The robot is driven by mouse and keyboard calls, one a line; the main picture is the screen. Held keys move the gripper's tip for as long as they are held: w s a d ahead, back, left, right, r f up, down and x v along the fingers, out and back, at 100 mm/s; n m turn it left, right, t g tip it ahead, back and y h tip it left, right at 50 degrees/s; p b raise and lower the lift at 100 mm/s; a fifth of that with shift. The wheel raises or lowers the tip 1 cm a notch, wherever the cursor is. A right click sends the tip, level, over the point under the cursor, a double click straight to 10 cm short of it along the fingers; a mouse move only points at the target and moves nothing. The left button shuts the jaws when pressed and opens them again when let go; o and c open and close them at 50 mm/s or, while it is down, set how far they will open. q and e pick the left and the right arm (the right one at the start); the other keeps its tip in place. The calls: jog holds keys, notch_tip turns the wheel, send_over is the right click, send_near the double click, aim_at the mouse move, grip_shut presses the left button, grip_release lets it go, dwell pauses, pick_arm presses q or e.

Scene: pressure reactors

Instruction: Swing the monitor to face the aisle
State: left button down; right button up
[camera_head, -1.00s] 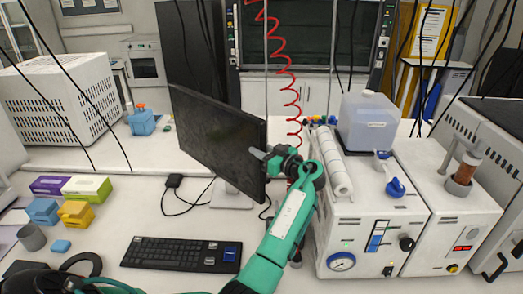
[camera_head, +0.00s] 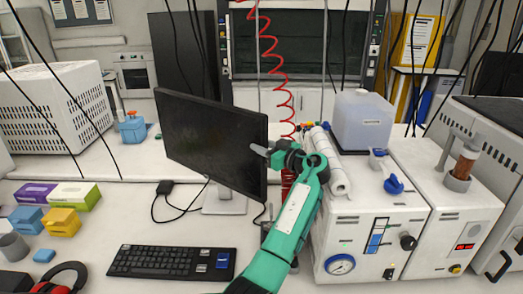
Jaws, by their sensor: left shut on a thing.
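The monitor (camera_head: 205,138) is a black flat screen on a pale stand (camera_head: 226,203), standing on the white bench behind the keyboard. Its screen is dark and angled, with the left edge farther from its right edge and the panel facing partly towards me. My left gripper (camera_head: 264,150) is at the monitor's right edge, about mid-height, shut on that edge. One finger shows in front of the screen; the other is hidden. My teal left arm rises from the bottom middle. My right gripper is not in view.
A black keyboard (camera_head: 160,262) lies in front of the monitor. White instruments (camera_head: 365,235) with a clear tank (camera_head: 362,122) stand close on the right. A red coiled hose (camera_head: 272,70) hangs behind. Small coloured boxes (camera_head: 62,222) and a headset (camera_head: 62,278) are at left.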

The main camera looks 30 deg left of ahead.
pick_arm(q)
jog(key=shift+w+r, duration=0.1)
jog(key=shift+r, duration=0.1)
jog(key=c, duration=1.4)
grip_release()
jog(key=shift+o, duration=1.4)
jog(key=shift+w+f, duration=0.1)
jog(key=shift+f, duration=0.05)
jog(key=shift+r+b, duration=0.35)
jog(key=shift+r, duration=0.15)
notch_tip(320, 180, up, 18)
jog(key=b, duration=0.6)
jog(key=shift+f, duration=0.2)
jog(key=shift+r, duration=0.7)
jog(key=shift+c, duration=0.4)
